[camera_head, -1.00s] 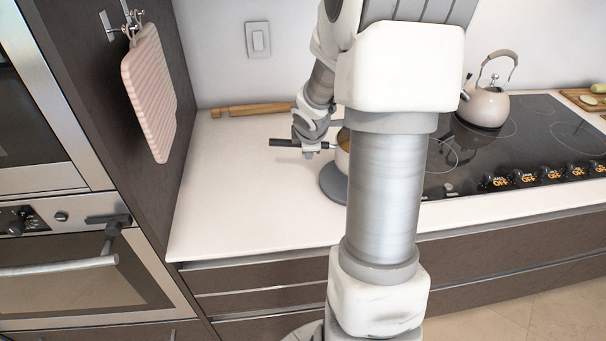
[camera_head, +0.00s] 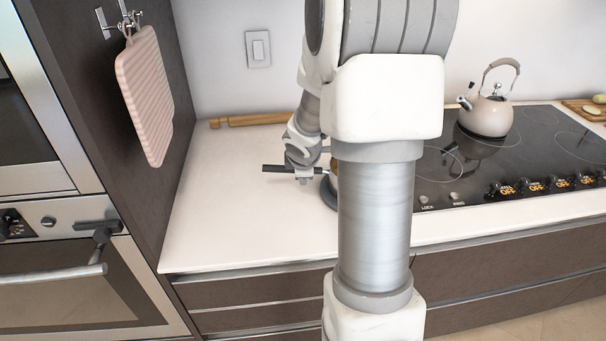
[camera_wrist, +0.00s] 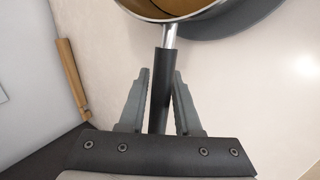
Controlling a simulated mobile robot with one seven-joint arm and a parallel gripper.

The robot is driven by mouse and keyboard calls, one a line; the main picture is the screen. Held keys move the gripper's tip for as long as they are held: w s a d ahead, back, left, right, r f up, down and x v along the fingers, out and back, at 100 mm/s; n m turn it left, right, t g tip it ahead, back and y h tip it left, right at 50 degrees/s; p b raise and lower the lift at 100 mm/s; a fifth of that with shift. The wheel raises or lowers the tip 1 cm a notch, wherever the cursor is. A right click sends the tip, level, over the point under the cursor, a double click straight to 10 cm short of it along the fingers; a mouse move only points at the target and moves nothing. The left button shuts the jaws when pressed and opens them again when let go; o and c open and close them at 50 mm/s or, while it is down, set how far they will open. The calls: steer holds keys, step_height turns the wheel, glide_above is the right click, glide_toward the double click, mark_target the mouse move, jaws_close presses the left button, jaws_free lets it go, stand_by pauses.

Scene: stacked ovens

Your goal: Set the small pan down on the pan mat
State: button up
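The small pan (camera_wrist: 166,17) has a metal rim, a tan inside and a black handle (camera_wrist: 161,90). My gripper (camera_wrist: 162,72) is shut on this handle, with one finger on each side. In the head view, the handle (camera_head: 280,169) sticks out left of my gripper (camera_head: 304,178). The pan mat (camera_wrist: 238,22) is a grey disc on the counter, partly under the pan in the wrist view. Its left edge (camera_head: 328,195) also shows in the head view. My arm hides most of the pan and mat there. I cannot tell whether the pan touches the mat.
The white counter (camera_head: 230,220) is clear to the left. A wooden rolling pin (camera_head: 255,119) lies by the wall. The black cooktop (camera_head: 540,140) with a kettle (camera_head: 487,112) is on the right. A pink board (camera_head: 146,95) hangs on the left cabinet side.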

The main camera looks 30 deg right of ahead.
steer(key=o, duration=0.3)
steer(key=shift+r, duration=0.1)
steer(key=p+v, duration=0.7)
steer(key=v, duration=0.5)
steer(key=shift+s, duration=0.1)
